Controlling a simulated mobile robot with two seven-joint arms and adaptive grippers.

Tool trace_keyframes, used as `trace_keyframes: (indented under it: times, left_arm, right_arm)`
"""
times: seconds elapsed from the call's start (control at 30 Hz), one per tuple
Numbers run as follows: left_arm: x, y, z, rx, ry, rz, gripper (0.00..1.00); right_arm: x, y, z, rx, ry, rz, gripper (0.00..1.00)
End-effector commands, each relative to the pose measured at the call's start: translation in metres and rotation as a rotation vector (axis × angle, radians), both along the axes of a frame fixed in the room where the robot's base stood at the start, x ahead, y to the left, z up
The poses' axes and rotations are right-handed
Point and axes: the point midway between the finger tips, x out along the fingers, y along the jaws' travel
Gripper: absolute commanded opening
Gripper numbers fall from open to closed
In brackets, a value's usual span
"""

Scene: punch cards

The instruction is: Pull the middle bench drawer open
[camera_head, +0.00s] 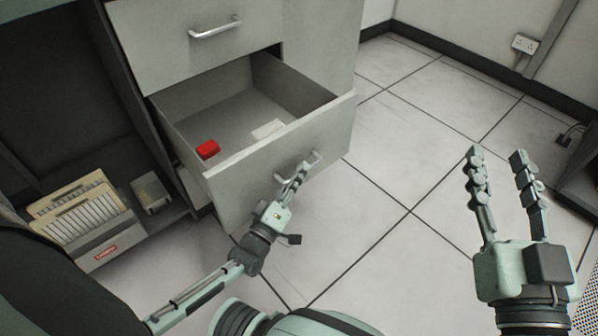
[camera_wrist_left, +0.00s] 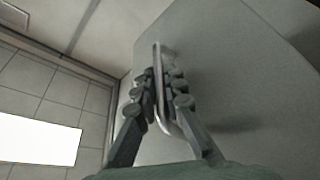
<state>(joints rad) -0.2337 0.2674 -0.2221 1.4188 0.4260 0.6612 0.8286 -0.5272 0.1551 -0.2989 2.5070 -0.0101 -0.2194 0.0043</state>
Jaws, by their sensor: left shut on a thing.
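The middle bench drawer (camera_head: 235,187) is pulled well out, below a shut upper drawer (camera_head: 175,45). Inside it lie a red box (camera_head: 207,149) and a pale card or paper (camera_head: 268,129). My left gripper (camera_head: 300,172) is at the drawer's front, shut on its metal handle (camera_head: 316,157). In the left wrist view the handle (camera_wrist_left: 158,80) runs between the fingers of my left gripper (camera_wrist_left: 164,90), which partly hide it. My right gripper (camera_head: 502,165) is open and empty over the floor at the right, well apart from the drawer.
An open shelf at the left holds a box of cards (camera_head: 85,215) and a small grey box (camera_head: 150,191). The tiled floor (camera_head: 405,130) right of the drawer is clear. A wall socket (camera_head: 524,43) is at the back right, and dark furniture (camera_head: 580,175) stands at the right edge.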

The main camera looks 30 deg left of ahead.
Motion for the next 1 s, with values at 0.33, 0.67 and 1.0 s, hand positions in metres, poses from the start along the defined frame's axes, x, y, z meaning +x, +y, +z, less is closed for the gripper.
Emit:
trace_keyframes:
  times: [0.33, 0.67, 1.0]
  left_arm:
    - [0.000, 0.001, 0.000, 0.000, 0.001, 0.001, 0.31]
    - [-0.022, 0.002, -0.006, 0.000, 0.004, 0.000, 0.31]
    - [-0.091, 0.006, -0.021, 0.000, 0.004, 0.000, 0.31]
  right_arm:
    - [0.000, 0.000, 0.000, 0.000, -0.001, 0.001, 0.40]
    - [0.000, 0.000, 0.000, 0.000, -0.001, 0.000, 0.40]
    - [0.000, 0.000, 0.000, 0.001, -0.002, 0.000, 0.40]
